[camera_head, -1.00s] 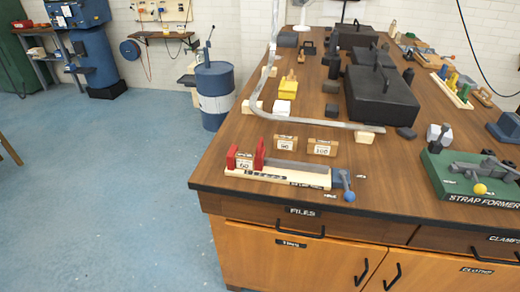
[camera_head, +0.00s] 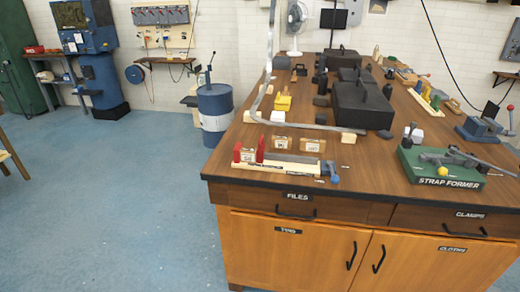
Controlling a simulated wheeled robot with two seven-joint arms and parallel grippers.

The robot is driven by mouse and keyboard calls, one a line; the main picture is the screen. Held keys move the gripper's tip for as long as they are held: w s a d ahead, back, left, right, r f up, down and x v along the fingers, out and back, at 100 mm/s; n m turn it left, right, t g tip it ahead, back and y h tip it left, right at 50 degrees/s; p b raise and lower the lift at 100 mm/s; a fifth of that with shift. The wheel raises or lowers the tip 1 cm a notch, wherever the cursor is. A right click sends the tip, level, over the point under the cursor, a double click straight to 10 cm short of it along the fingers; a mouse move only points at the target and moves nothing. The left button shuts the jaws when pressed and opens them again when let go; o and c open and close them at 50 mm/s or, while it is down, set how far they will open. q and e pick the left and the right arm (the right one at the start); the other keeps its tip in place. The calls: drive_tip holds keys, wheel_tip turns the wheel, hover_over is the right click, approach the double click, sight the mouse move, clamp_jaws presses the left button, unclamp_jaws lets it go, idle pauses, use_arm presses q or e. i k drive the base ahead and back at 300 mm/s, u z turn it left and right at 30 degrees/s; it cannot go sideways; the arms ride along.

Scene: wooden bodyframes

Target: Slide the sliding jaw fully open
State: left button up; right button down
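A small vise lies along the front left edge of the workbench, with a pale wooden base (camera_head: 272,169) and a blue end with a ball-ended handle (camera_head: 331,171) at its right. Two upright red jaws stand at its left end, an outer jaw (camera_head: 237,153) and an inner jaw (camera_head: 260,150). A small wooden block (camera_head: 247,157) with a label sits between them, and the gap is narrow. A grey bar (camera_head: 292,164) runs right from the inner jaw. I cannot tell for certain which jaw slides. Neither gripper is in view.
Two labelled wooden blocks (camera_head: 312,145) lie behind the vise, and a bent grey strip (camera_head: 310,127) runs behind them. A green strap former (camera_head: 440,166) stands to the right. The blue barrel (camera_head: 215,108) is left of the workbench (camera_head: 372,182). Open blue floor lies left.

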sight(261, 150)
drive_tip(key=z, duration=0.3)
drive_tip(key=i, duration=1.05)
drive_tip(key=u, duration=0.2)
